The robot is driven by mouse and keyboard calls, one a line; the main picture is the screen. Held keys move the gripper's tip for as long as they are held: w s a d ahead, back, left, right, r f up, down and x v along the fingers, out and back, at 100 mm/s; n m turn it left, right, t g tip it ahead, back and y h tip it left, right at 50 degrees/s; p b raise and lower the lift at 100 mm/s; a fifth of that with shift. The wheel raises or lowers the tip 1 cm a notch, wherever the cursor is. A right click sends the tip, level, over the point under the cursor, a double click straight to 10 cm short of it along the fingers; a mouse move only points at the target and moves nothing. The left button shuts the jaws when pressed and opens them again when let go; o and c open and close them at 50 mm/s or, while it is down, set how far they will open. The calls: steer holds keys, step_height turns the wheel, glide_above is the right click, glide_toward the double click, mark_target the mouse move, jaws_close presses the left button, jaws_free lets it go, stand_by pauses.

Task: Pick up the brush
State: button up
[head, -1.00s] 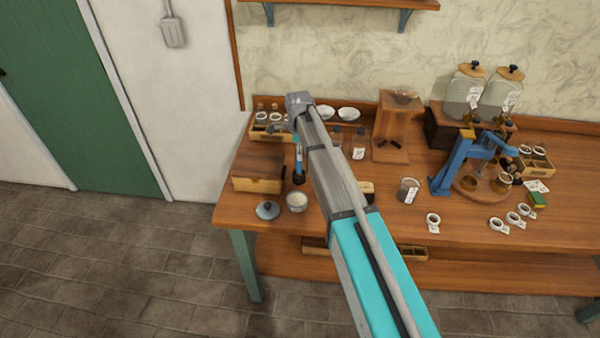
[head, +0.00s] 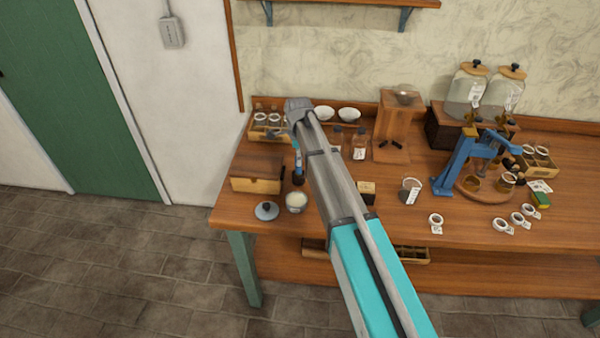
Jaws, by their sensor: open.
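A slim upright object with a blue and pale shaft and a dark lower end (head: 298,177) stands on the wooden bench (head: 330,228), right of the small wooden drawer box. It looks like the brush, but it is small and partly beside my forearm, so I cannot be sure. My arm reaches over the bench from the lower right.
The drawer box (head: 255,184), a grey lid (head: 266,211) and a white bowl (head: 296,202) crowd the left end. The bottle rack (head: 262,132), bottles (head: 359,143), wooden stand (head: 390,151), glass beaker (head: 410,190) and blue press (head: 455,165) stand around the arm. The front edge is mostly clear.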

steer(key=shift+f+b, duration=0.95)
steer(key=shift+f, duration=0.35)
jaws_close()
steer(key=shift+r, duration=0.15)
steer(key=shift+r+p, duration=0.95)
steer(key=shift+p, duration=0.1)
steer(key=s+d+r+p, duration=0.3)
steer(key=s+r+p, duration=0.8)
steer(key=s, duration=0.2)
steer(key=shift+s+d, duration=0.25)
steer(key=shift+s, duration=0.05)
